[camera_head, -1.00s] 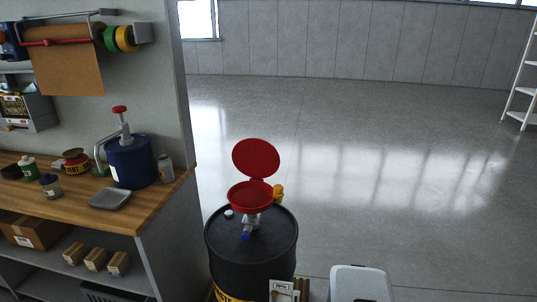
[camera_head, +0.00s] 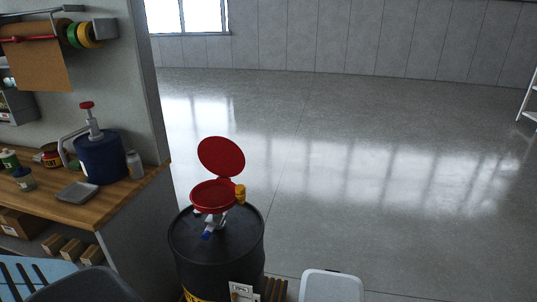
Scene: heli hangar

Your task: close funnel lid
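A red funnel (camera_head: 213,195) sits on top of a black drum (camera_head: 225,245). Its round red lid (camera_head: 221,157) stands open, tilted up behind the funnel bowl. A yellow fitting (camera_head: 240,194) is at the right of the funnel, and a metal piece with a blue part (camera_head: 207,235) is below it. Neither gripper can be made out in the head view.
A wooden workbench (camera_head: 120,196) at left holds a blue pump container (camera_head: 101,158), a grey tray (camera_head: 77,192) and small cans. A white bin (camera_head: 332,287) stands right of the drum. Blue slatted and dark grey shapes fill the lower left corner. The floor (camera_head: 370,170) behind is clear.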

